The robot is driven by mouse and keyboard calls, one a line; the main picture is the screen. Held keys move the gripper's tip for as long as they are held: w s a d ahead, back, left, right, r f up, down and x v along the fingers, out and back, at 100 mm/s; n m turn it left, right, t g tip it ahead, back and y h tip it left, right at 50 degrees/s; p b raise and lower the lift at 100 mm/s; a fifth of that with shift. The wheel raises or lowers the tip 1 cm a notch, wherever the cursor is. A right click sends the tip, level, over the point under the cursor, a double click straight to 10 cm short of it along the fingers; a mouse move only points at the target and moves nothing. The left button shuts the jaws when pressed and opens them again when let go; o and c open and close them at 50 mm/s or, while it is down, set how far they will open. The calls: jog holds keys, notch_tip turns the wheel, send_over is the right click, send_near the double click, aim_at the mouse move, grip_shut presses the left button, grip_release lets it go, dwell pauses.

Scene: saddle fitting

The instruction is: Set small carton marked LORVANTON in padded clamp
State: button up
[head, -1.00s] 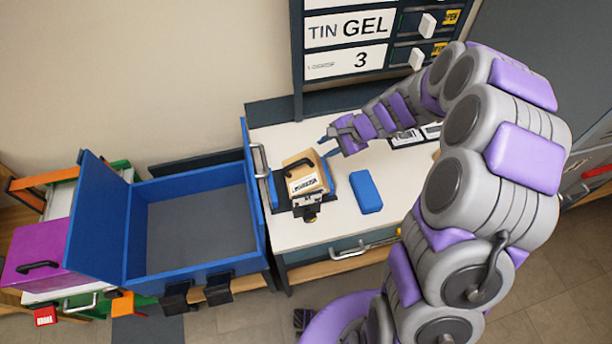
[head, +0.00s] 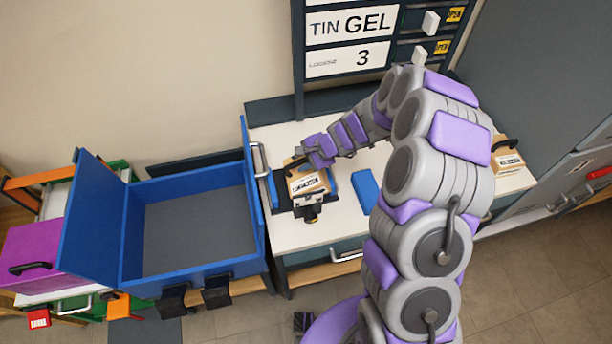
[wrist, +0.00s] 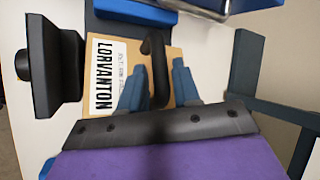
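The small tan carton (head: 303,187) has a white label and a black handle on top. In the wrist view its label reads LORVANTON (wrist: 104,75). It sits at the padded clamp, between blue pads (head: 273,190) and above a dark base with a black knob (head: 312,212); whether the pads press on it I cannot tell. My gripper (head: 304,163) is over the carton's far side. In the wrist view my gripper (wrist: 158,82) has its two blue-grey fingers apart, one on each side of the black handle (wrist: 155,65), with gaps showing.
A blue block (head: 365,190) lies right of the clamp on the white worktop (head: 290,238). An open blue box (head: 190,230) stands at the left. Another labelled carton (head: 508,166) stands at the right, beyond my arm. A labelled drawer cabinet (head: 350,60) rises behind.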

jog(key=shift+x, duration=1.2)
jog(key=shift+r, duration=0.1)
jog(key=shift+c, duration=0.4)
grip_shut()
